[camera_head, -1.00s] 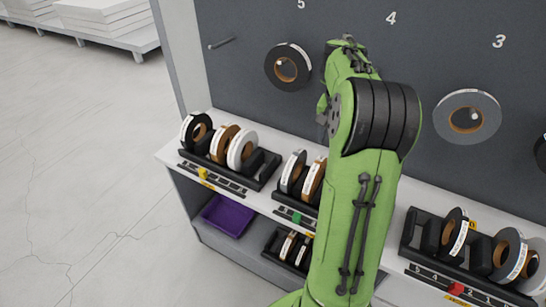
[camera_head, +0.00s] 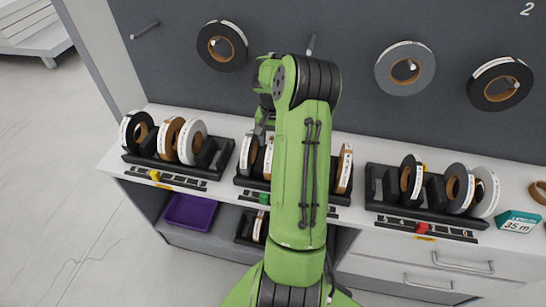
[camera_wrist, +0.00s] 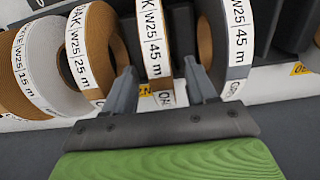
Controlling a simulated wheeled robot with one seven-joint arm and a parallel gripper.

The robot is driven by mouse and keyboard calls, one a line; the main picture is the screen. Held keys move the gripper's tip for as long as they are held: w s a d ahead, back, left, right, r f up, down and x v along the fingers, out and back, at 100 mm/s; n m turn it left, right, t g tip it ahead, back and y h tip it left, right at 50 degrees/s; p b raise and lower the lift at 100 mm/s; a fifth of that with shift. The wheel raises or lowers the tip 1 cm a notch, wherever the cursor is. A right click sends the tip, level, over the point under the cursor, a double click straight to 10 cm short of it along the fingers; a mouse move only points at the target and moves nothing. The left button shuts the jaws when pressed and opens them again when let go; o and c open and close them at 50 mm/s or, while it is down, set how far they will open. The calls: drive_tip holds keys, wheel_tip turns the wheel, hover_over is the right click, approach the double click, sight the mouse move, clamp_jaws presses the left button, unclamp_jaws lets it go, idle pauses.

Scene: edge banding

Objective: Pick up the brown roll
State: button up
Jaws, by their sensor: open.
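In the wrist view, a brown roll (camera_wrist: 152,35) with a white 45 m label stands on edge, between and beyond the spread fingertips of my gripper (camera_wrist: 159,75). The gripper is open and holds nothing; whether a finger touches a roll I cannot tell. A wider brown roll (camera_wrist: 90,48) labelled 25 m is just left, and a grey roll (camera_wrist: 213,40) labelled 45 m is just right. In the head view, my gripper (camera_head: 265,128) is over the middle rack. A brown roll (camera_head: 269,160) shows there beside my arm, which hides part of the rack.
The left rack (camera_head: 215,165) holds black, brown and white rolls. The right rack (camera_head: 385,205) holds several dark and white rolls. More rolls hang on the grey wall panel. A purple bin (camera_head: 190,212) is on the lower shelf. A teal 35 m box (camera_head: 517,222) stands at far right.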

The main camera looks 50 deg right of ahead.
wheel_tip(320, 180, down, 2)
drive_tip(key=shift+w+d+f, duration=0.1)
drive_tip(key=shift+w+f, duration=0.05)
drive_tip(key=shift+f, duration=0.05)
clamp_jaws()
drive_tip(key=shift+r, duration=0.1)
